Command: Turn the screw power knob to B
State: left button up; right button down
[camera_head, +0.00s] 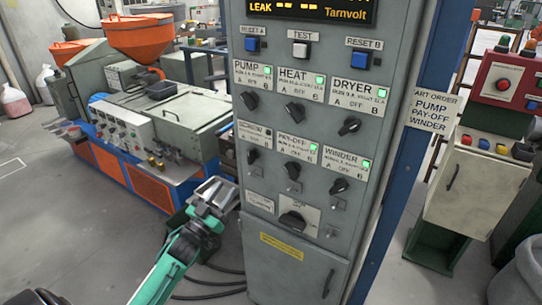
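The screw power knob (252,156) is a small black knob at the left of the second row on the grey control cabinet (296,268). Its label plate (253,133) sits just above it, with small A, OFF and B marks. The plate's lamp looks dark, and the knob's exact setting is too small to read. My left gripper (222,190) is below and left of the knob, in front of the cabinet's left edge, apart from the knob. Whether its fingers are parted is unclear. My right gripper is not in view.
Other black knobs, such as the pay-off knob (292,170) and winder knob (338,186), sit close by under lit green lamps. A larger rotary switch (292,220) is below. An orange and blue machine (150,188) stands left. A blue post (396,150) borders the cabinet's right.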

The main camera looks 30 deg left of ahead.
aim_at(248, 156)
pick_arm(q)
jog(key=p+x, duration=0.1)
jog(key=x, duration=0.3)
jog(key=p+x, duration=0.2)
jog(key=x, duration=0.2)
jog(key=p+x, duration=0.1)
jog(key=x, duration=0.3)
jog(key=shift+w+r, duration=0.15)
jog(key=shift+r, duration=0.2)
jog(key=shift+w+r+p, duration=0.15)
jog(key=shift+w+p, duration=0.3)
jog(key=shift+w, duration=0.25)
jog(key=c, duration=0.6)
